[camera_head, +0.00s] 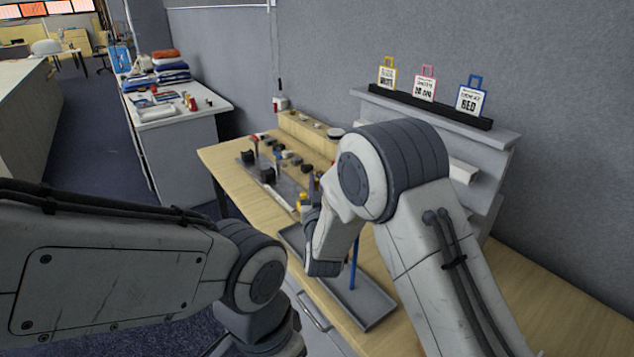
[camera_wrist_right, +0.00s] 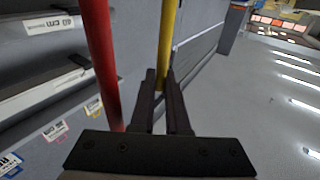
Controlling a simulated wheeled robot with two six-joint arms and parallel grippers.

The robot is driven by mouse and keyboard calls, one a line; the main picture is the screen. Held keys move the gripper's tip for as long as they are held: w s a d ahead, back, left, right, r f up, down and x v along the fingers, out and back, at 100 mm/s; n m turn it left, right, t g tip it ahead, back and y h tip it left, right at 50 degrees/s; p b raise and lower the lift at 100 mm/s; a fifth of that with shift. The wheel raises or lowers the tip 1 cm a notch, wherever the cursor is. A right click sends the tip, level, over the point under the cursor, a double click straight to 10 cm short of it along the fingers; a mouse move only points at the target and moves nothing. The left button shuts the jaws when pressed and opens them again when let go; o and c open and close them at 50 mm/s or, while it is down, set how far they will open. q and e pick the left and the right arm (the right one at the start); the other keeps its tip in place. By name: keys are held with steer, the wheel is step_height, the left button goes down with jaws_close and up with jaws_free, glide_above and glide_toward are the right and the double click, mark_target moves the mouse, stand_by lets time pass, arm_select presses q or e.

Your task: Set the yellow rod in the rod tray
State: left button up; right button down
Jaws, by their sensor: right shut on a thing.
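The yellow rod (camera_wrist_right: 169,40) shows in the right wrist view, running up between the fingertips of my right gripper (camera_wrist_right: 162,78), which is shut on it. A red rod (camera_wrist_right: 100,55) stands beside the gripper at the left of that view, closer to the camera. In the head view my right wrist and forearm hide most of the right gripper and the held rod. A long shallow grey tray (camera_head: 372,318), apparently the rod tray, lies on the wooden table below my right wrist. My left gripper is out of view.
Small tools and parts crowd a grey tray (camera_head: 279,186) at the table's far left. A grey stepped rack (camera_head: 493,150) with three tagged cards stands behind my right arm. The wooden table (camera_head: 560,312) is clear at the right front. A drawer handle (camera_head: 314,312) sits below the front edge.

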steer(key=c, duration=1.2)
jaws_free()
steer(key=shift+f, duration=0.1)
steer(key=shift+r, duration=0.2)
steer(key=s+b, duration=0.1)
steer(key=s, duration=0.3)
steer(key=s+f+b, duration=0.1)
steer(key=s, duration=0.3)
steer(key=s+b, duration=0.1)
steer(key=s, duration=0.3)
steer(key=shift+d+f, duration=0.2)
steer(key=shift+d, duration=0.2)
